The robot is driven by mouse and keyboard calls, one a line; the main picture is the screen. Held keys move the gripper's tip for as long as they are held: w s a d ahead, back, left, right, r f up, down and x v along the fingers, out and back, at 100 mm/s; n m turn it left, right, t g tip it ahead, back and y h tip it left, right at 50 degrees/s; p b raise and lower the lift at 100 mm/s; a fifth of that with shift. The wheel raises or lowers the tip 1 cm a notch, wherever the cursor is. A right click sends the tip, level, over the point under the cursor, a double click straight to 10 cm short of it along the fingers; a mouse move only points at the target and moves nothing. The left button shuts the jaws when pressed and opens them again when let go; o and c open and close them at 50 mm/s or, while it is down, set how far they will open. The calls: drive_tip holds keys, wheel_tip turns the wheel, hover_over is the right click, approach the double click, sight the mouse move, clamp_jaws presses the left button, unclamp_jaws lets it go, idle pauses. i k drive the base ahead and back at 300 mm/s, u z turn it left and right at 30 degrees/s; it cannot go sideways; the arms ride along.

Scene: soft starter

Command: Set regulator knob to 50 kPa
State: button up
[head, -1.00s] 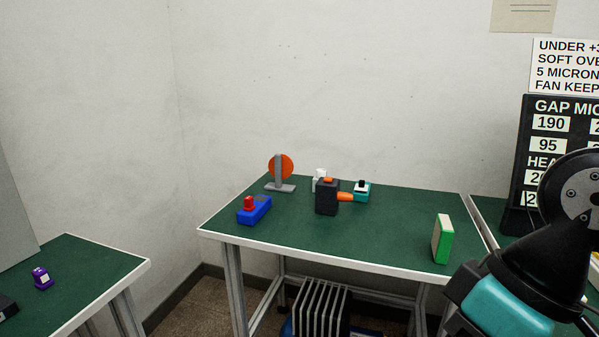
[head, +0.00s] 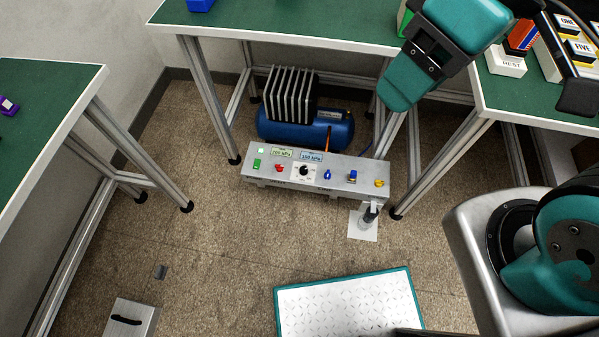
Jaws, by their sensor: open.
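A grey control panel (head: 262,181) stands low in front of the blue compressor tank. A black knob (head: 303,171) on a white dial plate is near its middle; it looks like the regulator knob, but its pointer and scale are too small to read. Two small displays sit above: a pale left one (head: 282,153) seems to read 200 kPa, and a bluish right one (head: 311,156) seems to read 150 kPa. My teal arm link hangs at the upper right, well above the panel. I cannot make out my gripper's fingertips in this view.
The panel also bears a red knob (head: 280,168), a blue knob (head: 327,174) and a yellow knob (head: 379,183). The blue tank (head: 338,133) is behind. Table legs flank it.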

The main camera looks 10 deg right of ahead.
sight(303, 170)
drive_tip(key=z, duration=0.05)
drive_tip(key=k, duration=0.65)
drive_tip(key=u, duration=0.6)
drive_tip(key=i, duration=1)
drive_tip(key=z, duration=0.55)
